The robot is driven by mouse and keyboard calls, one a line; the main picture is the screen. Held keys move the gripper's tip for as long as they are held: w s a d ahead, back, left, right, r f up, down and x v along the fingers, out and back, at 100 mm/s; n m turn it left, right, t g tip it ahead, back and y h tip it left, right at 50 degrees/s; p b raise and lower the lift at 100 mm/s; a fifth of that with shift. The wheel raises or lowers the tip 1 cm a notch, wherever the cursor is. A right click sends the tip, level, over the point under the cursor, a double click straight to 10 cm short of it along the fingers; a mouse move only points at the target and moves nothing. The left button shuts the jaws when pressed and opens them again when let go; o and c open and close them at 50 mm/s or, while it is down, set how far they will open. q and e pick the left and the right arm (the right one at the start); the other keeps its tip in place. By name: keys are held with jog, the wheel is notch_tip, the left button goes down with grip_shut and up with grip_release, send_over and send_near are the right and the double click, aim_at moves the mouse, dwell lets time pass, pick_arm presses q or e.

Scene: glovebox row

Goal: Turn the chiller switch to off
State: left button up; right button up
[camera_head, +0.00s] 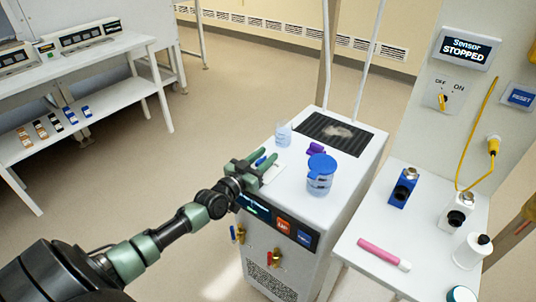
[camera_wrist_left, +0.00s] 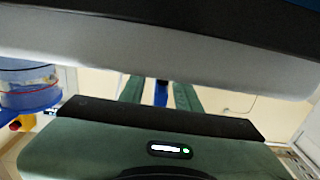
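The white chiller cabinet (camera_head: 340,195) stands in the middle of the head view, with a lit display (camera_head: 254,206) and an orange button marked UP (camera_head: 283,223) on its front. My left gripper (camera_head: 257,165) is over the front left of its top. A small blue part (camera_head: 261,161) shows between the green fingers; it also shows in the left wrist view (camera_wrist_left: 160,92), with gaps to the fingers on both sides. I cannot tell whether this is the chiller switch. My right gripper is in neither view.
A blue-lidded jar (camera_head: 320,174), a purple item (camera_head: 316,148) and a clear beaker (camera_head: 283,134) stand on the cabinet near the gripper. At right, a wall panel has an OFF/ON switch (camera_head: 442,101) under a display reading Sensor STOPPED (camera_head: 466,49). A pink marker (camera_head: 383,254) lies on the right table.

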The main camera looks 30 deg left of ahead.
pick_arm(q)
jog(key=shift+w, duration=0.7)
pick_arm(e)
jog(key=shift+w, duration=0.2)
pick_arm(q)
grip_shut()
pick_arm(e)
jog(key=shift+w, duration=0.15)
